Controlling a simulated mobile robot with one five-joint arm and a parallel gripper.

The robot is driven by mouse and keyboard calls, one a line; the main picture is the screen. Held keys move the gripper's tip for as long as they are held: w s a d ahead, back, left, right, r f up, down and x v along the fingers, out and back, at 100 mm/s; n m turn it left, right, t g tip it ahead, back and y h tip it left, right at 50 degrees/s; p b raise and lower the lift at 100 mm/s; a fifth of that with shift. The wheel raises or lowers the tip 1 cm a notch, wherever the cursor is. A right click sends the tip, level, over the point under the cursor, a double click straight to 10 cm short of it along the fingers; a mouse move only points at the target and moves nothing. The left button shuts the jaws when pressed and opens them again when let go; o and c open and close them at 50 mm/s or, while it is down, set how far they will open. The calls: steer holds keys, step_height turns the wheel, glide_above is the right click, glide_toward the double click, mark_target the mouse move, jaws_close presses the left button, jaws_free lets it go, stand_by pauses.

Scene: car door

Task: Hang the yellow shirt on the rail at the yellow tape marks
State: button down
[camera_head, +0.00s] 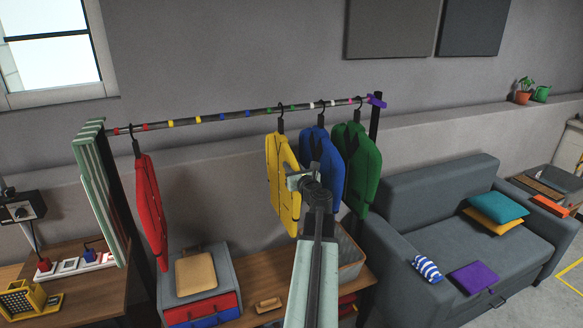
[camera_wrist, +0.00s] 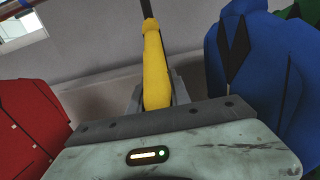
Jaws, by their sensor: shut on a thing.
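The yellow shirt (camera_head: 281,170) hangs upright on a black hanger. In the head view its hook overlaps the rail (camera_head: 230,116) between the green tape marks (camera_head: 269,110); I cannot tell whether it rests on the rail. The yellow tape marks (camera_head: 171,122) lie farther left, between the red and blue marks. My gripper (camera_head: 300,178) is at the shirt's right side. In the wrist view the shirt (camera_wrist: 155,70) shows edge-on between the fingers of my gripper (camera_wrist: 157,92), which is shut on it.
The red shirt (camera_head: 149,210) hangs left. The blue shirt (camera_head: 321,165) and green shirt (camera_head: 362,170) hang close on the right. The rail between red and yellow shirts is free. A box with a tan board (camera_head: 196,273) and a basket (camera_head: 350,255) stand below. A sofa (camera_head: 440,210) is right.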

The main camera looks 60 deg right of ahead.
steer(key=shift+f, duration=0.35)
steer(key=c, duration=1.1)
jaws_free()
steer(key=v, duration=0.8)
